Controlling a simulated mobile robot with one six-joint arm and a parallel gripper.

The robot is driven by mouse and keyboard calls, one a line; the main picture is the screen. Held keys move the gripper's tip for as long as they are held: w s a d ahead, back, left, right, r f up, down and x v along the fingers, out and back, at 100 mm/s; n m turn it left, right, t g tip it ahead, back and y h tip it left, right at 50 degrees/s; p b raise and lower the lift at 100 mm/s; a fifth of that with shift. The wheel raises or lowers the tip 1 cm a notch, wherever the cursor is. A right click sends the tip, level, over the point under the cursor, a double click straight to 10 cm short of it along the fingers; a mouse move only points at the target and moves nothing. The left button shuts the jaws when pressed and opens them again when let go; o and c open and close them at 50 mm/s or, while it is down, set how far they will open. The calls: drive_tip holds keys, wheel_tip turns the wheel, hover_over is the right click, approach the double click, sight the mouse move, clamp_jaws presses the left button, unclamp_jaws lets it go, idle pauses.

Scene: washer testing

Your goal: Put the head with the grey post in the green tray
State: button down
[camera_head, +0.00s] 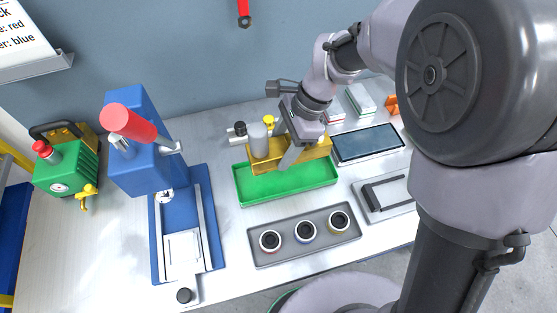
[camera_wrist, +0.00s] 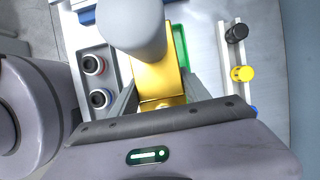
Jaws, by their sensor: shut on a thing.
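A gold block-shaped head (camera_head: 318,151) with a grey post (camera_head: 257,138) is in my gripper (camera_head: 290,158). In the wrist view the gold block (camera_wrist: 160,72) lies between the fingers (camera_wrist: 160,100), and its grey post (camera_wrist: 130,25) stands toward the camera. My gripper is shut on this head. The green tray (camera_head: 288,190) lies flat on the bench, and the head overlaps its back part in the head view. A strip of the tray (camera_wrist: 181,48) shows beside the block in the wrist view. I cannot tell how high the head is above the tray.
A grey holder (camera_head: 270,257) with three round dark-centred parts stands in front of the tray. A blue press (camera_head: 140,150) with a red handle stands left. A dark flat panel (camera_head: 367,143) lies right. Black (camera_wrist: 236,33) and yellow (camera_wrist: 243,73) posts stand on a rail behind.

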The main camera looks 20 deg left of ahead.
drive_tip(key=shift+a, duration=0.35)
wheel_tip(320, 180, down, 10)
drive_tip(key=b, duration=0.5)
drive_tip(key=shift+r, duration=0.1)
drive_tip(key=c, duration=0.5)
unclamp_jaws()
